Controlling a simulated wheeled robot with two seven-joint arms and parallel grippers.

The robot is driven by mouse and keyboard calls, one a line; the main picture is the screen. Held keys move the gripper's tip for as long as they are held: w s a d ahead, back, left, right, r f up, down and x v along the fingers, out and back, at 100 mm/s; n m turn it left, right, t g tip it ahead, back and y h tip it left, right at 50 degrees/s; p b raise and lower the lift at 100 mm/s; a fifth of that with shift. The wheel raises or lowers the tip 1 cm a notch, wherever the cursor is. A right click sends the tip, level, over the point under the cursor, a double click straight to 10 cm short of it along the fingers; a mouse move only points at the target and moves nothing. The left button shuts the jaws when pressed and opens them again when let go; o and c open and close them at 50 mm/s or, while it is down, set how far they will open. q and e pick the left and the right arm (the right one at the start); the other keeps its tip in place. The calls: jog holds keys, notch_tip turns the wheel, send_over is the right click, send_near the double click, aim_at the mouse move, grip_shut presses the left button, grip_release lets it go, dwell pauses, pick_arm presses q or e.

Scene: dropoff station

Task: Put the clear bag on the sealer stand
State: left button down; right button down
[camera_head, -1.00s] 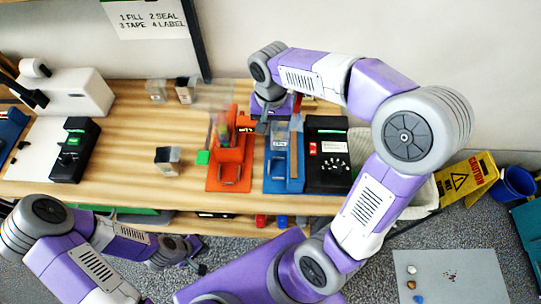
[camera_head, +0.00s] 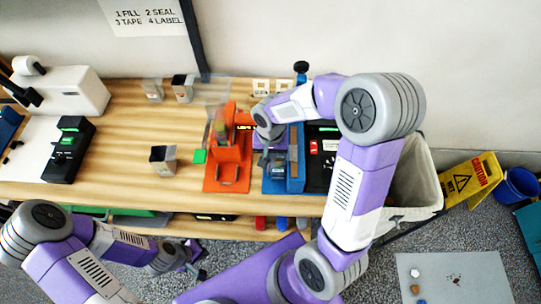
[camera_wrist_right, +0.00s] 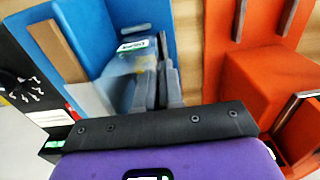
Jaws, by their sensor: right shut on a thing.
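A clear, see-through bag (camera_head: 217,112) with coloured contents appears to stand upright at the back of the orange stand (camera_head: 228,172). The blue stand (camera_head: 277,186) is just right of it, next to a black control box. My right gripper (camera_head: 265,160) is low over the blue stand. The orange stand (camera_wrist_right: 265,85) is at the right of that view. My left gripper (camera_head: 198,262) is below the table's front edge; its jaws are unclear.
Two small containers (camera_head: 182,92) stand behind. A white machine (camera_head: 62,85) is at far left. A grey bin (camera_head: 412,180) is beyond the right edge.

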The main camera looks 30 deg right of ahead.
jog(key=c, duration=1.7)
grip_release()
jog(key=shift+f, duration=0.15)
jog(key=o, duration=0.4)
jog(key=shift+r, duration=0.2)
jog(key=shift+r, duration=0.35)
notch_tip(320, 180, up, 11)
jog(key=shift+r+p, duration=0.2)
jog(key=shift+p, duration=1.05)
jog(key=shift+s+f, duration=0.1)
